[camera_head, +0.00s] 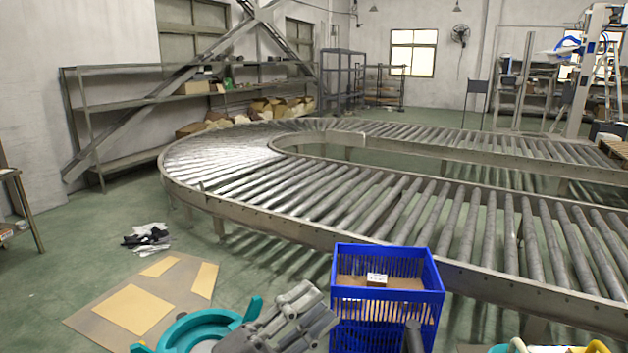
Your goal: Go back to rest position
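My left gripper (308,312) is at the bottom centre, just left of a blue crate (386,250). Its grey fingers point up and to the right, and no object shows between them. The view does not show clearly whether the fingers are apart or together. The crate has slotted walls and stands in front of the roller conveyor. A small brown box (377,281) with a white label is inside the crate. I cannot make out my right gripper.
A curved roller conveyor (300,190) fills the middle and right. Flat cardboard (135,309) and a dark and white heap (147,238) lie on the green floor at left. A metal shelf (130,103) with boxes stands along the wall. Yellow parts (560,347) show at bottom right.

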